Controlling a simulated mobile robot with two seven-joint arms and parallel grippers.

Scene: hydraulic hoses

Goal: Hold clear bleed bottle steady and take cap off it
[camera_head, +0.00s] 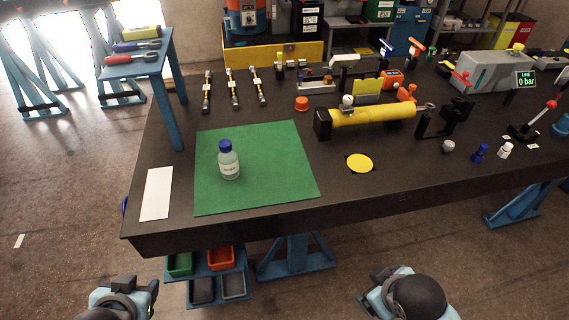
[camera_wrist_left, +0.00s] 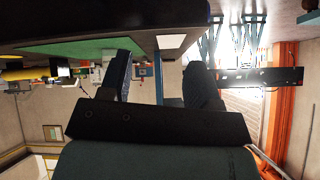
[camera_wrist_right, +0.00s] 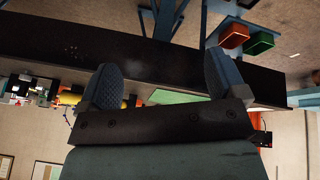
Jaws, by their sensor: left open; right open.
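The clear bleed bottle (camera_head: 229,165) stands upright on the green mat (camera_head: 280,186) in the head view, with its blue cap (camera_head: 225,146) on top. My left gripper (camera_head: 150,286) is low in front of the bench's near edge, left of the bottle and apart from it. In the left wrist view its two fingers (camera_wrist_left: 160,80) are spread and empty. My right gripper (camera_wrist_right: 163,85) has its fingers spread with nothing between them in the right wrist view. In the head view my right arm is below the bench edge, to the right. Neither gripper touches the bottle.
A white card (camera_head: 157,193) lies left of the mat. A yellow cylinder (camera_head: 372,116) and a yellow disc (camera_head: 359,163) are to the right. Several hoses (camera_head: 233,88) lie behind the mat. The dark bench (camera_head: 260,222) has free room around the mat's front.

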